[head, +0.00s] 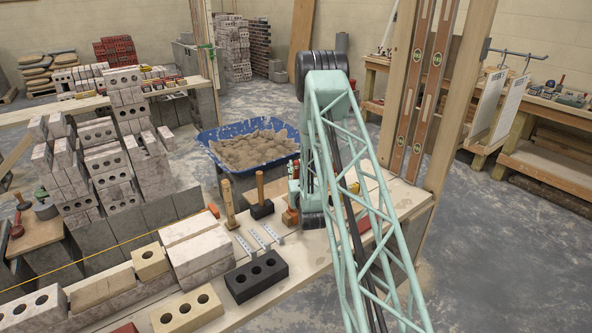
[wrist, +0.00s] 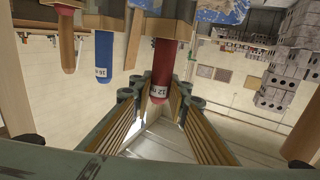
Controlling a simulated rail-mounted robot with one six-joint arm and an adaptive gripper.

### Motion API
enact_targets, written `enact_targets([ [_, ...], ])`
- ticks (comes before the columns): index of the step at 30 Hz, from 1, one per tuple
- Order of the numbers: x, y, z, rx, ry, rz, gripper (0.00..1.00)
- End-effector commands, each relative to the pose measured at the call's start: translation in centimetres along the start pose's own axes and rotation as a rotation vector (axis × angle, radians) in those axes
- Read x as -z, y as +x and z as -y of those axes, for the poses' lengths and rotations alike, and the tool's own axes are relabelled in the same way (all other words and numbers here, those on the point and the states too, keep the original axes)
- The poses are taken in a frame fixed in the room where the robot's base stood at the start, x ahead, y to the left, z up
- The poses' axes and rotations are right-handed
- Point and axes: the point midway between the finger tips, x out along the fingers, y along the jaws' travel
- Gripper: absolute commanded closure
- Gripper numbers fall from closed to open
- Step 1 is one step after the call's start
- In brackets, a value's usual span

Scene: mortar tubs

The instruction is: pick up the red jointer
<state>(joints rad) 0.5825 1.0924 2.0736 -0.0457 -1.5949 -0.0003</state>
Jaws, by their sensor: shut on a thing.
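The red jointer (wrist: 166,65) has a rounded red handle with a white label near its end. In the wrist view it stands between the two fingers of my gripper (wrist: 157,97), which is shut on it. Its far end runs out of clear sight at the top of that view. A blue handle (wrist: 103,52) with a white label and a red-brown handle (wrist: 66,42) hang to the left of it, apart from my fingers. In the head view my arm hides most of the gripper and I cannot make out the jointer.
The plank bench holds two mallets (head: 261,198), metal pieces (head: 257,240), a black brick (head: 256,277) and pale bricks (head: 197,250) left of my arm. Two upright levels (head: 420,90) stand by the post behind it. A blue tub of sand (head: 250,150) is beyond the bench.

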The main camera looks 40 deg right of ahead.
Motion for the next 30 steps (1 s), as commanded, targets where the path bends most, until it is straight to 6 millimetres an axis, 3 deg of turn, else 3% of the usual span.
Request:
enact_targets([
  [11, 2.4, 0.0, 0.0, 0.0, 0.0, -0.002, 0.95],
  [30, 12.1, 0.0, 0.0, 0.0, 0.0, -0.002, 0.95],
])
